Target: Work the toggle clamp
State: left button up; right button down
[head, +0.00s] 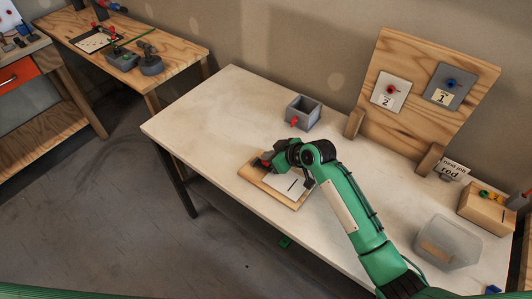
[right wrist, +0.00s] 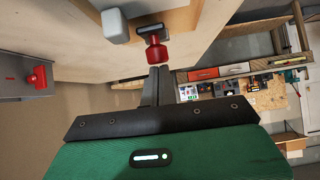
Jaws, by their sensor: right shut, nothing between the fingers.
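The toggle clamp (right wrist: 157,52) shows a red tip on a dark lever in the right wrist view. In the head view its red part (head: 267,156) shows at the far end of a wooden board (head: 290,203) with a white sheet on it. My right gripper (right wrist: 156,72) is shut and empty, its fingertips right at the red tip; I cannot tell whether they touch it. In the head view the right gripper (head: 271,163) is over the board's far left end and hides much of the clamp. My left gripper is not in view.
A grey open box (head: 303,112) with a red part stands behind the board. A wooden panel (head: 415,90) with cards 1 and 2 stands at the back right. The table's left part is clear.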

jog(key=shift+s+d+f, duration=0.2)
jog(key=shift+d+f, duration=0.1)
